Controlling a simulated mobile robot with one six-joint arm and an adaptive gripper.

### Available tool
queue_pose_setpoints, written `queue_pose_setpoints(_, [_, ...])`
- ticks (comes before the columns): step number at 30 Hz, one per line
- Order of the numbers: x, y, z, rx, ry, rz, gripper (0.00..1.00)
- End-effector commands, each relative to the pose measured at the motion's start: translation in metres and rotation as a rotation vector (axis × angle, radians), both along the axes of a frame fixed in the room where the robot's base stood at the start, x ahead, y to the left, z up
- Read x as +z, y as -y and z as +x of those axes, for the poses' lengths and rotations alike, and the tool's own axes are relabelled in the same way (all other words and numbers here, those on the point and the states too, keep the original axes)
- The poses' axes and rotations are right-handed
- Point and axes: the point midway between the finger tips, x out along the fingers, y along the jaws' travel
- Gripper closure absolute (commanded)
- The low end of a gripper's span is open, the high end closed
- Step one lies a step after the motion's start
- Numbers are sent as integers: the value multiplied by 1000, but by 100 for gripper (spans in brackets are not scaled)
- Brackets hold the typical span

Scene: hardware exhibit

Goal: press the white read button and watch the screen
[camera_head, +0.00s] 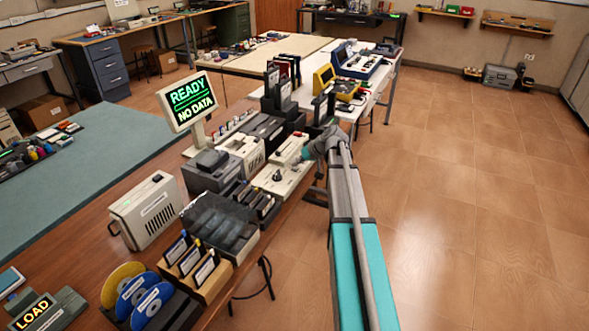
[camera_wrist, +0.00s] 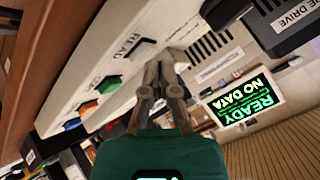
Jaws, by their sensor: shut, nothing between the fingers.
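The screen (camera_head: 192,100) stands upright on the bench and reads "READY" and "NO DATA" in green. It also shows turned over in the wrist view (camera_wrist: 246,106). A pale device panel (camera_wrist: 165,30) bears a white button (camera_wrist: 140,49) beside a "READ" label, and a green button (camera_wrist: 108,82) and other coloured buttons further along it. My gripper (camera_wrist: 163,62) is shut and empty, its fingertips close beside the white button. I cannot tell whether they touch the panel. In the head view my gripper (camera_head: 318,148) is at the bench's right edge, over the pale device (camera_head: 280,179).
Dark boxes and a beige case (camera_head: 147,210) crowd the wooden bench (camera_head: 92,240). Colored discs (camera_head: 137,290) and a "LOAD" sign (camera_head: 36,312) are at the front left. A white table (camera_head: 378,85) stands behind. The tiled floor (camera_head: 470,200) to the right is clear.

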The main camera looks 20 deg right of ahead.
Motion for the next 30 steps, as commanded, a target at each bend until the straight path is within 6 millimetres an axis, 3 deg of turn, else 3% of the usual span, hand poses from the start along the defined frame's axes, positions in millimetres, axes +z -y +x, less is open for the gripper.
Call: queue_pose_setpoints(30, [-7,0,0,0,0,0,100])
